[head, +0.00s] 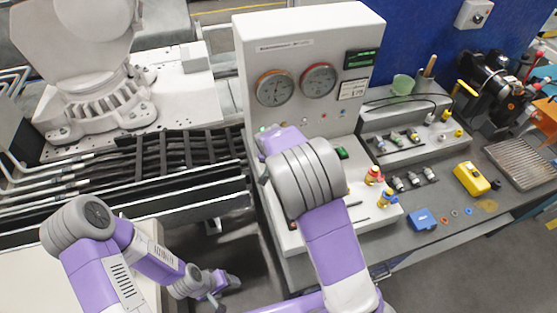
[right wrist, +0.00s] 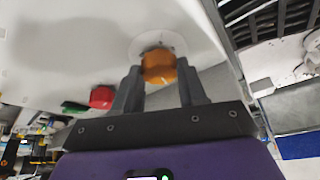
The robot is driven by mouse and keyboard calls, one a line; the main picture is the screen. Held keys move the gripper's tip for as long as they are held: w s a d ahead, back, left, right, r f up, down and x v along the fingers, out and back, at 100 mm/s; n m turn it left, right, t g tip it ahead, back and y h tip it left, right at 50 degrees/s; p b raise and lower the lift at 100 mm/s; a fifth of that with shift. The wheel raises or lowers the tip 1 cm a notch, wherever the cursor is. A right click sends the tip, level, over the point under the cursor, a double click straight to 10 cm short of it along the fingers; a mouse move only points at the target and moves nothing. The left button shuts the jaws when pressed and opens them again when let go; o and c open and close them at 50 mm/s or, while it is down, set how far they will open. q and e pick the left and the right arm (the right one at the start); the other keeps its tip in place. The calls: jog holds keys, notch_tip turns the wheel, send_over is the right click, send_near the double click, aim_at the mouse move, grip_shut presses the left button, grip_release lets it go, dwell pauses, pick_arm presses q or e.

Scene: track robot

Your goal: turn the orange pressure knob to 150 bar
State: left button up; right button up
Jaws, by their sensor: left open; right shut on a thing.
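The orange pressure knob (right wrist: 160,67) shows in the right wrist view on the white panel, with a pale round plate behind it. My right gripper (right wrist: 159,82) is shut on it, one dark finger at each side. In the head view my right arm hides the knob and most of that gripper. The white test bench panel (head: 225,20) carries two round gauges (head: 274,88) and (head: 318,80) and a dark display with green digits (head: 360,58), too small to read. My left gripper (head: 222,290) is open and empty, low beside the bench, away from the panel.
A red button (right wrist: 102,97) and a green part (right wrist: 75,107) sit near the knob. Brass fittings with red and blue (head: 373,175), a blue box (head: 423,219) and a yellow device (head: 471,179) stand to the right. Dark rails (head: 180,155) run at the left.

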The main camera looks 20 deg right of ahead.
jog(key=shift+m+h, duration=0.3)
jog(key=shift+m, duration=0.4)
jog(key=shift+p, duration=0.3)
jog(key=o, duration=1.1)
jog(key=shift+c, duration=0.2)
jog(key=v, duration=0.7)
jog(key=shift+r+p, duration=0.3)
jog(key=shift+p, duration=0.15)
jog(key=shift+a, duration=0.15)
